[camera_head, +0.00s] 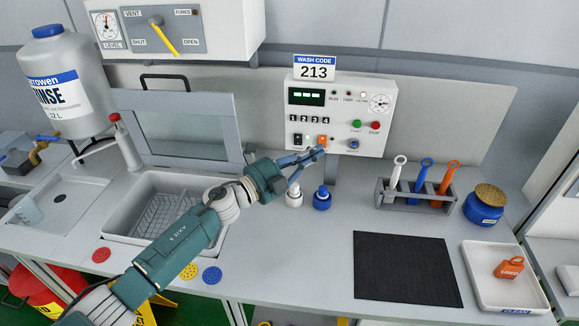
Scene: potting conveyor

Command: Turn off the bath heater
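A white control panel (338,117) stands at the back under a "WASH CODE 213" sign. Its lower row holds a dark switch (298,139), an orange switch (322,140) and a blue knob (353,144). Their labels are too small to read, so I cannot tell which one is the heater's. My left gripper (318,153) reaches up from the left. Its blue fingers come together at the tips, just below the orange switch and partly over the panel's lower edge. I cannot tell whether they touch the panel. No held object shows. My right gripper is out of view.
A sink basin (119,237) is at left, below a rinse jug (63,83). White and blue small bottles (322,199) stand below the panel. A tool rack (417,195), blue jar (485,206), black mat (406,270) and white tray (488,290) are at right.

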